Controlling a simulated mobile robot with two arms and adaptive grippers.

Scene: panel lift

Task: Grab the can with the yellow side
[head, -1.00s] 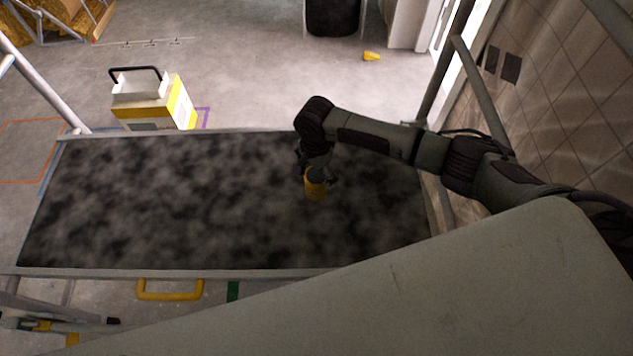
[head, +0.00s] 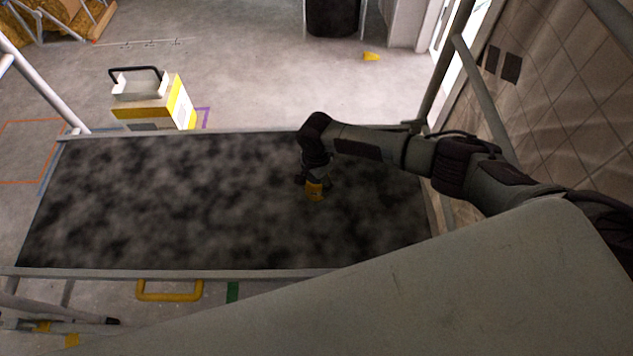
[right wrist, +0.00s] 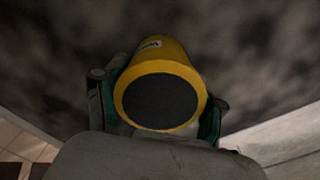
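The can (head: 314,192) is yellow and stands on the dark mottled top of the panel (head: 160,200), right of its middle. My right gripper (head: 315,182) is over the can, with its fingers spread to either side. In the right wrist view, the can (right wrist: 160,55) shows its yellow side, a small label and a dark round end. The gripper's fingers (right wrist: 158,108) with green pads lie on either side of it. They look open around the can; contact is not clear. My left gripper is not in view.
A white and yellow box with a black handle (head: 152,100) stands behind the panel's far edge. A yellow handle (head: 170,291) is on the near edge. A tiled wall (head: 560,110) is at the right. The panel's left part is clear.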

